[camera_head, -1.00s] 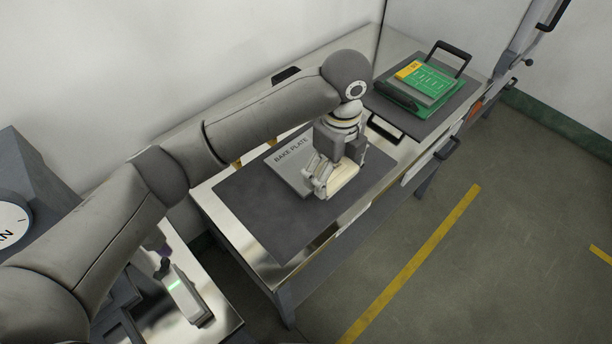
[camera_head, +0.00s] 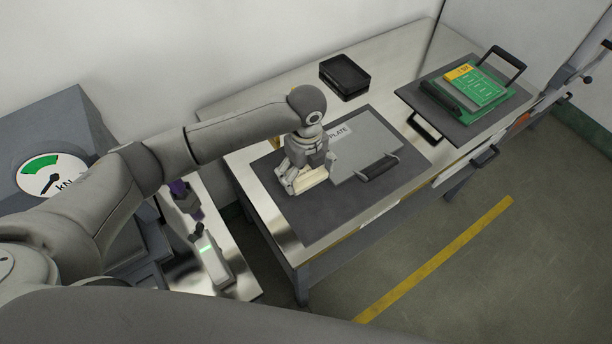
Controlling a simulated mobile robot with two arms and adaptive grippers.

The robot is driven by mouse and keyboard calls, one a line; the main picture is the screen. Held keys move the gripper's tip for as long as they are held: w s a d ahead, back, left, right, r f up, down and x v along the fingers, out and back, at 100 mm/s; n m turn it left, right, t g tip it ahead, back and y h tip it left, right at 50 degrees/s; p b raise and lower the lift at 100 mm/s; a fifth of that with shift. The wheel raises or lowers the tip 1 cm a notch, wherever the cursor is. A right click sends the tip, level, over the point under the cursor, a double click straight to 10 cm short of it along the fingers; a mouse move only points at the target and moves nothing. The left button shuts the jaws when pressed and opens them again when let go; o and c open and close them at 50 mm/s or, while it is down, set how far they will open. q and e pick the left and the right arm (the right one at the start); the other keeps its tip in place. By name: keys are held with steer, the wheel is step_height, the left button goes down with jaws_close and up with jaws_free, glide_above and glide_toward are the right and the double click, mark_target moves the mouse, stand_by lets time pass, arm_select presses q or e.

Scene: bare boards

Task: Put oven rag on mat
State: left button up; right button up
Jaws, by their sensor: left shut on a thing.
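The oven rag (camera_head: 313,179) is a small cream-coloured cloth piece. My left gripper (camera_head: 300,184) comes down from above and is shut on it. The rag is over the left part of the dark grey mat (camera_head: 330,215) on the metal table, left of the bake plate; whether it touches the mat I cannot tell. The bake plate (camera_head: 366,140) is a flat grey plate with a dark handle, lying on the same mat. My right gripper is not in view.
A black box (camera_head: 344,76) stands at the table's back. A gauge (camera_head: 52,177) and a small device (camera_head: 213,256) are at the left.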

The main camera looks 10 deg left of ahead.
mark_target(305, 174)
arm_select(q)
steer(key=shift+f, duration=1.55)
steer(key=shift+f, duration=0.15)
steer(key=o, duration=0.8)
steer(key=shift+c, duration=0.2)
steer(key=shift+a, duration=0.1)
step_height(305, 174, up, 12)
steer(key=shift+r+b, duration=0.2)
steer(key=shift+b, duration=0.35)
